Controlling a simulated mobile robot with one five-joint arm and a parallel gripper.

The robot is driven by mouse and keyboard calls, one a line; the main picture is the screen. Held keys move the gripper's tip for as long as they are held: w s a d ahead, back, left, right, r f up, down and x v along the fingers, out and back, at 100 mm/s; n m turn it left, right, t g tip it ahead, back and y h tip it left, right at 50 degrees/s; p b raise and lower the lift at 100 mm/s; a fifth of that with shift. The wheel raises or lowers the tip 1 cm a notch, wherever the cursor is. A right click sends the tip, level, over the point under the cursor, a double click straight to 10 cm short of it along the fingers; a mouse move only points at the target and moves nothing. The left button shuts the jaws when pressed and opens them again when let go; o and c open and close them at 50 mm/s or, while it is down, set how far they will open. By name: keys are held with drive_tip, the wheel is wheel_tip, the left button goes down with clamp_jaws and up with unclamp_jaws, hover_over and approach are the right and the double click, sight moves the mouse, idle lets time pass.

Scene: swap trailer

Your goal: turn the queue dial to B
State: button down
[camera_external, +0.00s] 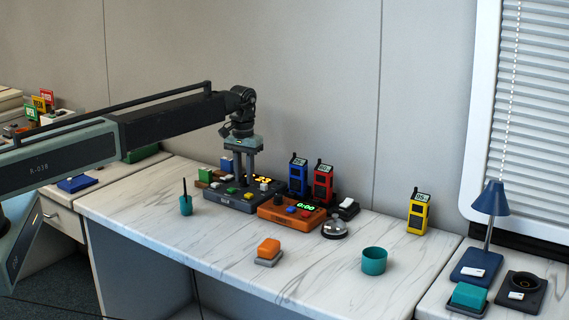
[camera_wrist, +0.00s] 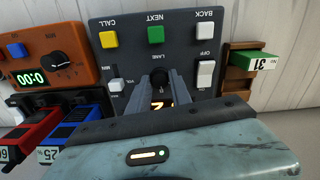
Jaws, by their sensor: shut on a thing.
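The dark grey queue console (camera_external: 218,200) stands on the marble-look counter in the external view. It also shows in the wrist view (camera_wrist: 130,62), its lettering upside down. My gripper (camera_external: 244,181) reaches straight down over the console. In the wrist view my gripper (camera_wrist: 160,84) has its two grey fingers shut on the black dial (camera_wrist: 159,74) in the middle of the console, by the word LANE. The fingers hide most of the dial, so its setting cannot be read.
A yellow CALL button (camera_wrist: 109,40), green NEXT button (camera_wrist: 155,34), white BACK button (camera_wrist: 204,31) and white switch (camera_wrist: 205,74) surround the dial. An orange timer (camera_external: 291,211) stands close beside the console. Blue (camera_external: 298,177) and red (camera_external: 322,183) handsets stand behind.

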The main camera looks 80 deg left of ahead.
sight(244, 178)
drive_tip(key=shift+m, duration=0.6)
drive_tip(key=c, duration=1.2)
unclamp_jaws()
drive_tip(key=shift+o, duration=0.2)
wheel_tip(244, 178, up, 8)
drive_tip(key=p, duration=0.8)
drive_tip(key=shift+f, duration=0.1)
